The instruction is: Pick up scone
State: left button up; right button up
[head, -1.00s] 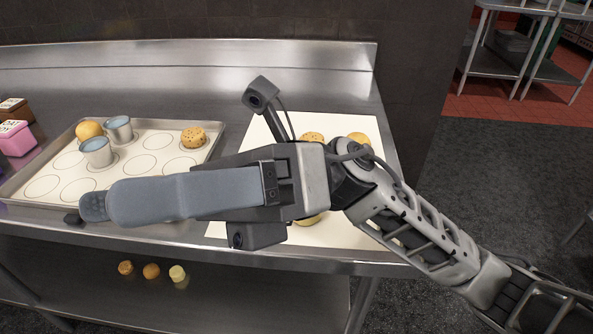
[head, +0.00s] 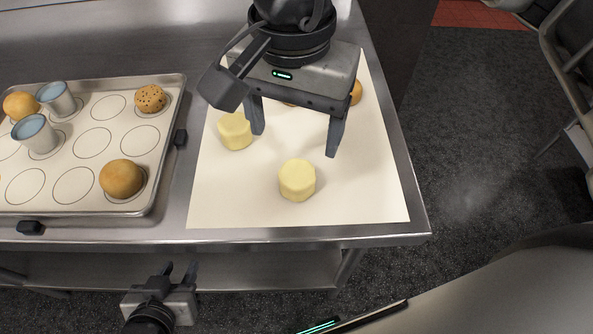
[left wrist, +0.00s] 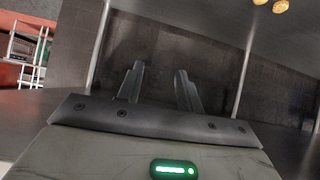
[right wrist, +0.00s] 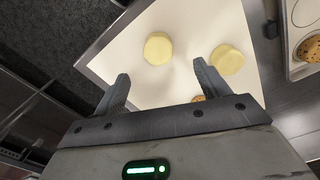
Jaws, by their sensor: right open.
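The scone is not labelled; likely candidates are two pale yellow, thick round pieces on the white sheet (head: 215,200). The front pale piece (head: 297,180) lies in front of my right gripper (head: 294,140). The other pale piece (head: 235,131) is beside its left finger. My right gripper is open and empty, fingers pointing down over the sheet. Both pale pieces also show in the right wrist view, one (right wrist: 158,48) between the fingers' directions and one (right wrist: 227,60) near the right finger. My left gripper (head: 180,270) is open and empty, low in front of the table.
A baking tray (head: 165,150) at left holds two metal cups, a speckled round piece (head: 150,98) and golden buns, one near its front (head: 121,178). A golden piece (head: 355,92) is partly hidden behind my right gripper. A lower shelf (head: 270,270) runs beneath the table.

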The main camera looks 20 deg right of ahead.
send_over(297, 172)
jog(key=f, duration=0.4)
jog(key=shift+a+f, duration=0.2)
jog(key=shift+f, duration=0.05)
jog(key=shift+d+f+p, duration=0.2)
jog(key=shift+f+p, duration=0.6)
jog(key=shift+f, duration=1.8)
jog(key=c, duration=1.1)
